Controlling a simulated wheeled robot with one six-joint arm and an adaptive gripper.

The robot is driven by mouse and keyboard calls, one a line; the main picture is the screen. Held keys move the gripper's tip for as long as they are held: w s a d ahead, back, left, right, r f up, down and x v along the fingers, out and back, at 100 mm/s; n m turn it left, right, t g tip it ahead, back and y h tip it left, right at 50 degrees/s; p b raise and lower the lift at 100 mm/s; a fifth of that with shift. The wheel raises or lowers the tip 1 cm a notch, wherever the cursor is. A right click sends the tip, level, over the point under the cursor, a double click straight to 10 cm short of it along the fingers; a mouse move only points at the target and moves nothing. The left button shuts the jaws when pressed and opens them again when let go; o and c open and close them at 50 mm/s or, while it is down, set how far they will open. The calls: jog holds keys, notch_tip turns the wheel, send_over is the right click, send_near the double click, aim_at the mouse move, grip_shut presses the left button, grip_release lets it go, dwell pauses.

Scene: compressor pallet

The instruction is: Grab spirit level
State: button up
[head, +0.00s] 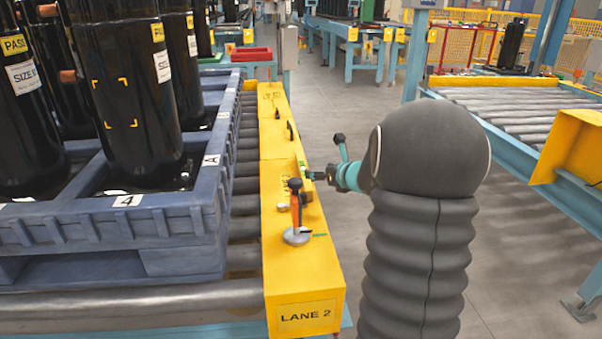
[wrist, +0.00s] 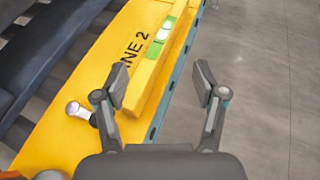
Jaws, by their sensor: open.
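The spirit level (wrist: 175,52) is a long yellow bar with a green-and-white vial section, lying lengthwise along the edge of the yellow LANE 2 beam (wrist: 60,130). In the head view, my gripper (head: 312,175) is at the right edge of the beam and the level is mostly hidden or hard to tell from the yellow surface. In the wrist view, my gripper (wrist: 160,84) is open and empty. The near end of the level shows close to the left finger, and the right finger is over the grey floor. I cannot tell the height gap.
An orange-handled tool with a round metal base (head: 297,236) stands on the beam (head: 300,280). A blue-grey pallet (head: 150,225) with black compressors (head: 125,80) is at left. Open floor (head: 335,110) lies right of the beam.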

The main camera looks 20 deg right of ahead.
aim_at(304, 169)
jog(key=x, duration=0.5)
jog(key=shift+w, duration=0.1)
jog(key=shift+x, duration=2.85)
jog(key=shift+f, duration=0.2)
grip_shut()
